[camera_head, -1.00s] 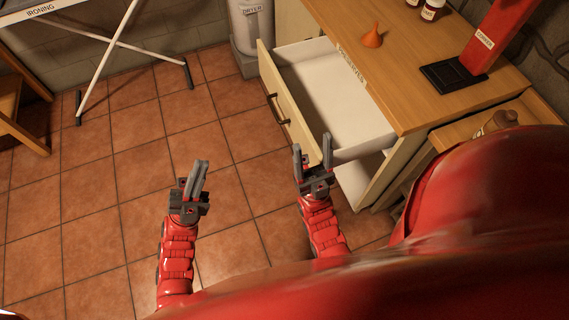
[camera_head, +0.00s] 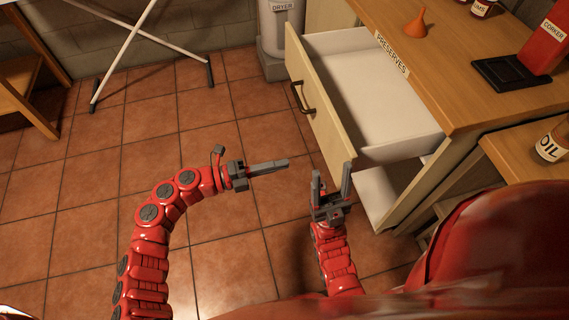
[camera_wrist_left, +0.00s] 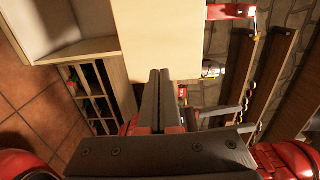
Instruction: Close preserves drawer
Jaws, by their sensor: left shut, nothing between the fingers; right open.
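The preserves drawer stands pulled out of the wooden counter, its white inside (camera_head: 375,95) empty. Its cream front panel (camera_head: 325,118) has a dark handle (camera_head: 302,97), and the PRESERVES label (camera_head: 392,53) is on the counter edge above. My left gripper (camera_head: 285,163) is shut and empty, pointing right toward the drawer front, apart from it and left of its near end. Its closed fingers also show in the left wrist view (camera_wrist_left: 155,95). My right gripper (camera_head: 332,178) is open and empty, close to the near lower corner of the drawer front.
On the counter (camera_head: 465,90) are an orange funnel (camera_head: 416,25), a black tray (camera_head: 511,73) and a red corker (camera_head: 547,42). An oil bottle (camera_head: 552,142) stands on a lower surface at right. A white ironing-board leg (camera_head: 130,50) is at back left. Tiled floor (camera_head: 190,125) left of the drawer is clear.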

